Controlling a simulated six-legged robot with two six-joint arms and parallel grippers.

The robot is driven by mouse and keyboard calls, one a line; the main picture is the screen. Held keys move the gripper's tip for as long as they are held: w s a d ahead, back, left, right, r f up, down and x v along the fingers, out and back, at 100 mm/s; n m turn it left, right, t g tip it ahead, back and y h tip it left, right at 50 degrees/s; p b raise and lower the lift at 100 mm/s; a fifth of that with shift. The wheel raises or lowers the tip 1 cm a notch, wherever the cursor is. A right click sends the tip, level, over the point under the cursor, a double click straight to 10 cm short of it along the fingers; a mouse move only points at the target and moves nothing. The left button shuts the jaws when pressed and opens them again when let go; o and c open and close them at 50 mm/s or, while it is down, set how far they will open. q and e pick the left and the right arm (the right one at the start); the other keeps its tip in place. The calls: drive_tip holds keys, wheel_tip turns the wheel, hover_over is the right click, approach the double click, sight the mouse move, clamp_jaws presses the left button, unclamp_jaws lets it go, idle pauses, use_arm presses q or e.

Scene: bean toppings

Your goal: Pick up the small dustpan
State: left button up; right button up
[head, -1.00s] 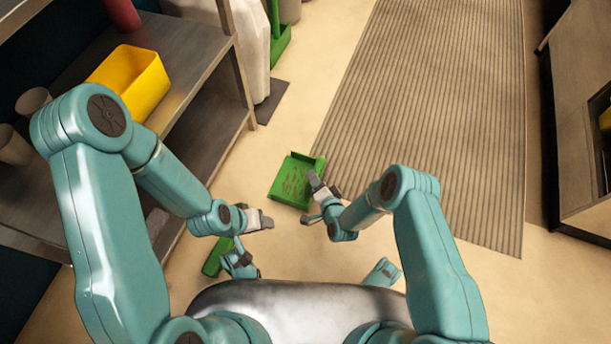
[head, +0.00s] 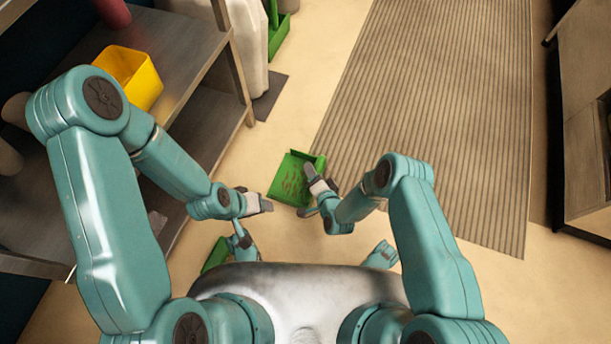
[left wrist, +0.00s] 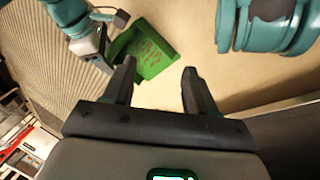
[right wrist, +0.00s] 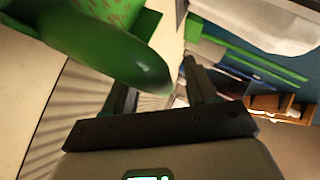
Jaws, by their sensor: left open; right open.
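The small green dustpan (head: 288,184) lies on the floor ahead of me, with small brown bits in its pan. My right gripper (head: 311,178) is open at its right side, partly covering it. In the right wrist view the dustpan's rounded green handle (right wrist: 120,62) is large and close, its end near the open fingers; I cannot tell whether they touch. My left gripper (head: 266,205) is open and empty, left of and nearer than the dustpan. In the left wrist view the dustpan (left wrist: 152,52) shows beyond the left fingers, apart from them.
A metal shelf (head: 180,50) with a yellow bin (head: 130,75) stands on the left. A ribbed mat (head: 430,110) covers the floor at right, with a cabinet (head: 585,150) beyond. Another green object (head: 215,256) is partly hidden by my body. A green tool (head: 279,35) stands at the back.

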drive_tip(key=shift+s, duration=0.15)
clamp_jaws()
